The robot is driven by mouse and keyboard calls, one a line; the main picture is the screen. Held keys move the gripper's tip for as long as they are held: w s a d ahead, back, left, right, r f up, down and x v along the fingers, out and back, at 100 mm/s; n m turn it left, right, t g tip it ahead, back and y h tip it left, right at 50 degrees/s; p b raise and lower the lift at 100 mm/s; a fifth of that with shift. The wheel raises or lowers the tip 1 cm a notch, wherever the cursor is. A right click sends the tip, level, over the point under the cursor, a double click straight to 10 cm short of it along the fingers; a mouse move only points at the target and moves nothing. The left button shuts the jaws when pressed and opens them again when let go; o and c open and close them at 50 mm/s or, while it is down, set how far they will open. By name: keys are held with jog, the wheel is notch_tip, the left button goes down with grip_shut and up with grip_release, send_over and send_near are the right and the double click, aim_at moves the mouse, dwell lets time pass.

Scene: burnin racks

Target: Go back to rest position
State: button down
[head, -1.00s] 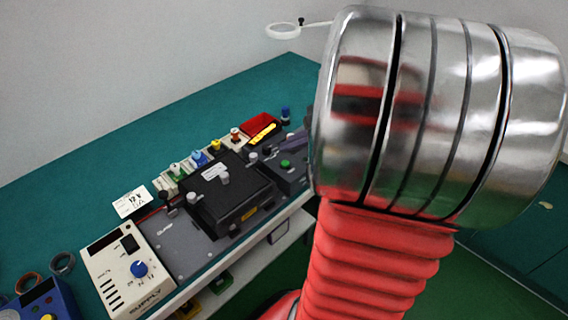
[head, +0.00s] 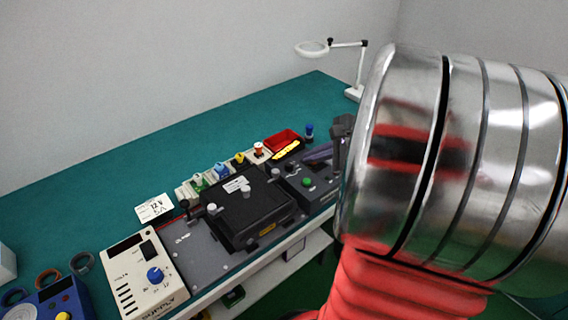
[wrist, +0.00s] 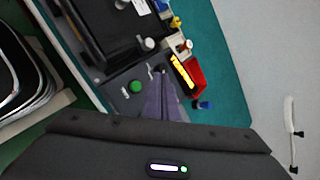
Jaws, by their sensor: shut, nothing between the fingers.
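My gripper (wrist: 159,78) shows in the wrist view with its purplish-grey fingers together and nothing between them. In the head view its fingers (head: 318,157) point left over the right end of the bench equipment, near a green button (head: 307,182). That button also shows in the wrist view (wrist: 135,86), left of the fingers. The fingers look apart from the equipment, though the exact height cannot be told. My red and chrome arm covers the right of the head view and hides part of the gripper.
A black box fixture (head: 245,212) and a cream supply unit (head: 142,272) stand on the green bench (head: 110,185). A red tray (head: 281,140) and colored knobs are behind the fixture. A magnifier lamp (head: 312,48) stands at the far end. The back left of the bench is clear.

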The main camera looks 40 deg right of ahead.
jog(key=shift+a, duration=0.1)
jog(key=s+a+r+n+g, duration=0.1)
jog(key=s+a+n, duration=0.2)
jog(key=a+n, duration=0.5)
jog(key=s+a+r+n+g+h, duration=0.1)
jog(key=s+a+r+n, duration=0.1)
jog(key=a+n, duration=0.6)
jog(key=s+a+r+n+g+h, duration=0.1)
jog(key=s+a+n, duration=0.3)
jog(key=a+n, duration=0.4)
jog(key=a, duration=0.4)
jog(key=shift+r, duration=0.15)
dwell(3.1)
